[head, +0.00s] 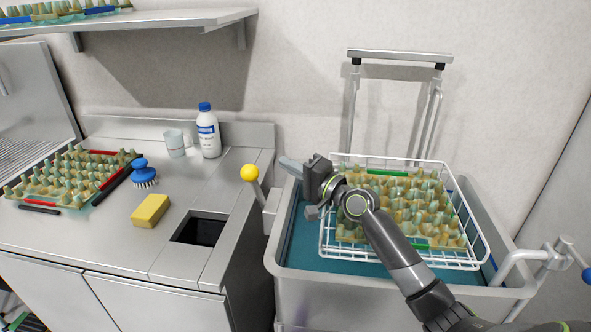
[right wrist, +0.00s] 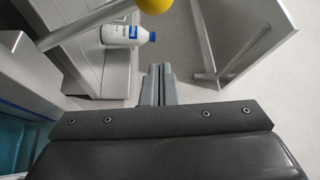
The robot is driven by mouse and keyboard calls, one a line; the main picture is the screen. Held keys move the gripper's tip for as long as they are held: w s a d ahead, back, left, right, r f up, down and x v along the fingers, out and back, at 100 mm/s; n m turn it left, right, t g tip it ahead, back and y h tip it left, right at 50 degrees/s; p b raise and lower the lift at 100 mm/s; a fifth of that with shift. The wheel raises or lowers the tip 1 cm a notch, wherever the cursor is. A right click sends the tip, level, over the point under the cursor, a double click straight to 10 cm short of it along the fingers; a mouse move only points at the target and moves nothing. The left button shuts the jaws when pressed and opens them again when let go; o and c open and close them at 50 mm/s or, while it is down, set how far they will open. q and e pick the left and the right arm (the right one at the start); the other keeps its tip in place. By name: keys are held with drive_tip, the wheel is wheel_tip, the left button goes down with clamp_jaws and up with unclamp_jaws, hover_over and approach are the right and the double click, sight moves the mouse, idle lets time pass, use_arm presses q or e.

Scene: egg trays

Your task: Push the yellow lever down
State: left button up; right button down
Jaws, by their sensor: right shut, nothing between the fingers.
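The yellow lever (head: 250,172) is a round yellow knob on a grey rod, at the right end of the steel counter beside the basin, and it stands up with a slight tilt. Its knob also shows at the top edge of the right wrist view (right wrist: 155,5). My right gripper (head: 288,164) is shut and empty, just right of the knob at about its height in the head view. A gap shows between the fingertips and the knob. In the right wrist view the closed fingers (right wrist: 158,72) point toward the wall side, below the knob. My left gripper is not in view.
A grey basin (head: 283,262) with blue-green liquid holds a white wire basket (head: 325,235) with an egg tray (head: 440,222). On the counter are a yellow sponge (head: 150,210), blue brush (head: 144,170), bottle (head: 208,135), cup (head: 175,143) and another egg tray (head: 70,178).

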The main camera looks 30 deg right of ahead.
use_arm(q)
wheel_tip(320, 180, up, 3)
drive_tip(key=p, duration=0.2)
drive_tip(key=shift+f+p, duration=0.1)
drive_tip(key=shift+p, duration=0.2)
use_arm(e)
drive_tip(key=a, duration=0.1)
drive_tip(key=w+a, duration=0.1)
drive_tip(key=a, duration=0.1)
drive_tip(key=w+a, duration=0.1)
drive_tip(key=a, duration=0.1)
drive_tip(key=shift+w+a+f, duration=0.15)
drive_tip(key=shift+a, duration=0.05)
use_arm(q)
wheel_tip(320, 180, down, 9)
drive_tip(key=b, duration=0.9)
use_arm(e)
drive_tip(key=s+a+f+n+t+y, duration=0.1)
drive_tip(key=s+a+f+n, duration=0.2)
drive_tip(key=s+a+f, duration=0.2)
drive_tip(key=shift+s+f, duration=0.85)
drive_tip(key=shift+s, duration=0.35)
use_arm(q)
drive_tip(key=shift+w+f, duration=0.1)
